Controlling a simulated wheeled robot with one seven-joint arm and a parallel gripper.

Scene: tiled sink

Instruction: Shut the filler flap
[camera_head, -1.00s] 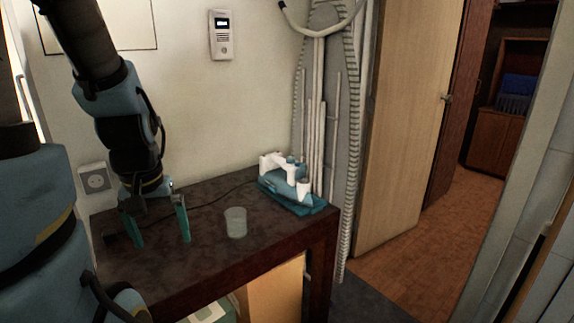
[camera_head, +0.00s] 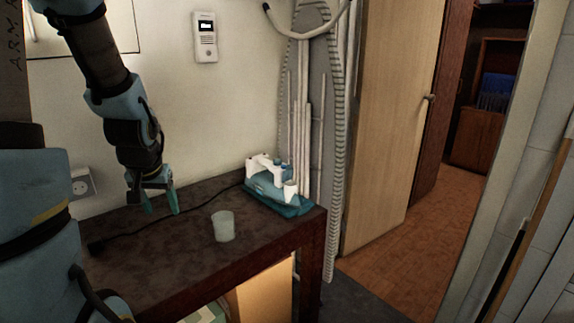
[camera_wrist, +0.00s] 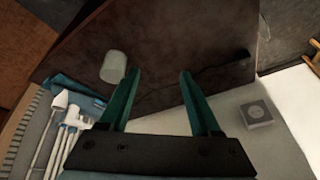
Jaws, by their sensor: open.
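A white and teal steam iron (camera_head: 270,182) sits on a teal base at the back right of the dark table (camera_head: 165,265). Its filler flap is too small to make out. In the wrist view a teal part (camera_wrist: 72,88), seemingly of the iron or its base, shows at the left, with white parts below it. My gripper (camera_head: 160,205) is open and empty, with teal fingers pointing down. It is above the table's back left part, to the left of the iron and apart from it. The open fingers also show in the wrist view (camera_wrist: 158,80).
A whitish cup (camera_head: 223,226) stands on the table between my gripper and the iron; it also shows in the wrist view (camera_wrist: 113,67). A dark cord (camera_head: 165,222) runs along the table. An ironing board (camera_head: 328,140) leans behind the iron. The table's front left is clear.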

